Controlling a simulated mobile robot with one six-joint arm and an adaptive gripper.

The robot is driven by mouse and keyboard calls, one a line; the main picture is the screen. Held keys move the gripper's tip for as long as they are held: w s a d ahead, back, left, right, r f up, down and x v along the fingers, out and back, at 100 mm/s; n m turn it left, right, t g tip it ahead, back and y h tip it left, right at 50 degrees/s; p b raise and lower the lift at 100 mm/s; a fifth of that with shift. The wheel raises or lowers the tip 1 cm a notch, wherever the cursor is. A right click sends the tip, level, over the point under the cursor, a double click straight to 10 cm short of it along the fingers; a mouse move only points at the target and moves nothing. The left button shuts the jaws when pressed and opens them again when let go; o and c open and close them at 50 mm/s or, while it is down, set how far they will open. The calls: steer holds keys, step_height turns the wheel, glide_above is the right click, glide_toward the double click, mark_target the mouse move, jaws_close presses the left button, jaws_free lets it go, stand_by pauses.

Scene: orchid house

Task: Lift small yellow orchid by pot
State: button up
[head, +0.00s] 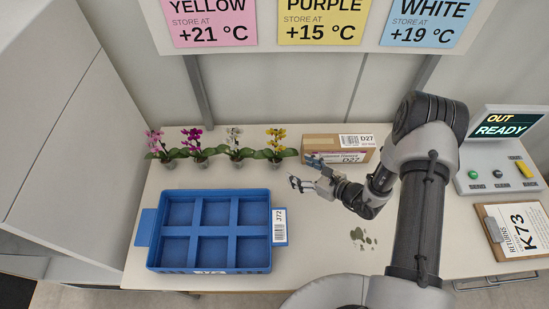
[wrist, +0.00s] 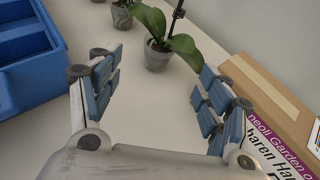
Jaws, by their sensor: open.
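The small yellow orchid (head: 276,141) stands upright at the right end of a row of potted orchids on the table, left of the cardboard box. In the wrist view its grey pot (wrist: 158,55) and green leaves show ahead, between and beyond my fingers; its flowers are out of that frame. My gripper (head: 294,184) is open and empty, in front of the orchid and slightly to its right. It also shows in the wrist view (wrist: 157,100), with blue-padded fingers spread apart and not touching the pot.
A white orchid (head: 235,145), a purple orchid (head: 194,141) and a pink orchid (head: 155,143) stand to the left. A blue six-compartment crate (head: 209,194) lies in front of them. A cardboard box (head: 311,142) stands close right of the yellow orchid. Dark spill spots (head: 358,234) mark the table.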

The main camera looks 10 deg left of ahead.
mark_target(277, 159)
steer(key=b+x, duration=0.2)
steer(key=x, duration=1.1)
steer(key=shift+f, duration=0.15)
steer(key=c, duration=1.2)
